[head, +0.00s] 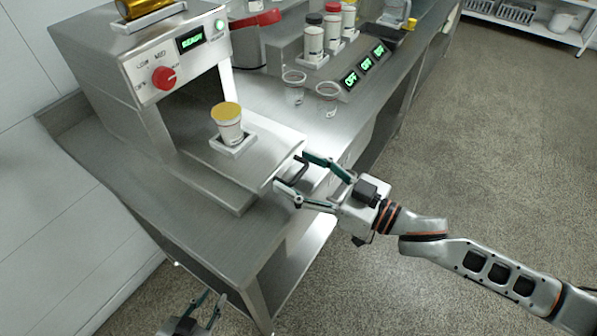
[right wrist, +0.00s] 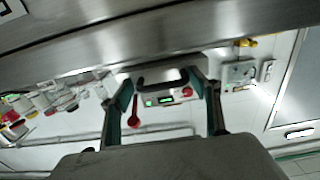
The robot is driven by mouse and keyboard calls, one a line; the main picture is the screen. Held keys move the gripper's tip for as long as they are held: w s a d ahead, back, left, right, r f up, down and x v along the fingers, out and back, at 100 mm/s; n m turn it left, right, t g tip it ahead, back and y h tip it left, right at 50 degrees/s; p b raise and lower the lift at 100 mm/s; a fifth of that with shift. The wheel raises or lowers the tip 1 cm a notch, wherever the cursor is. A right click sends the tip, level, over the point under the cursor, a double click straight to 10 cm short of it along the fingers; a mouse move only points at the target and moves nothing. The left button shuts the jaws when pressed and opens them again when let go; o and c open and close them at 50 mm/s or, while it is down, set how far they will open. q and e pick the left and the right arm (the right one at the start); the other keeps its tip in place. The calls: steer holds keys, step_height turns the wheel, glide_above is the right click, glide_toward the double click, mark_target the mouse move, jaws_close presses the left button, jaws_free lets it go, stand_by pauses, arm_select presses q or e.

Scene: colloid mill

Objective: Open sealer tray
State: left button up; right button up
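The sealer (head: 165,75) is a steel box at the left with a red knob and a green "READY" display. Its tray (head: 262,150) extends out of the dark opening. A white cup with a gold lid (head: 228,122) stands upright in a square holder on the tray. My right gripper (head: 291,171) is at the tray's front edge, its fingers apart. In the right wrist view, a dark handle-like bar (right wrist: 162,79) shows between the spread fingers (right wrist: 165,98); contact cannot be told. My left gripper (head: 209,298) is open and empty at the bottom edge, below the counter.
Two clear empty cups (head: 294,88) stand on the counter beyond the tray. Behind them are several lidded containers (head: 314,44) and a row of green displays (head: 365,64). A gold roll (head: 140,8) sits on top of the sealer. The floor at right is clear.

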steer(key=shift+s+d, duration=0.1)
arm_select(q)
steer(key=shift+w+a+r, duration=0.1)
steer(key=shift+w+r, duration=0.1)
steer(key=shift+w, duration=0.15)
arm_select(e)
steer(key=v, duration=1.1)
steer(key=shift+s+d, duration=0.2)
steer(key=shift+d, duration=0.1)
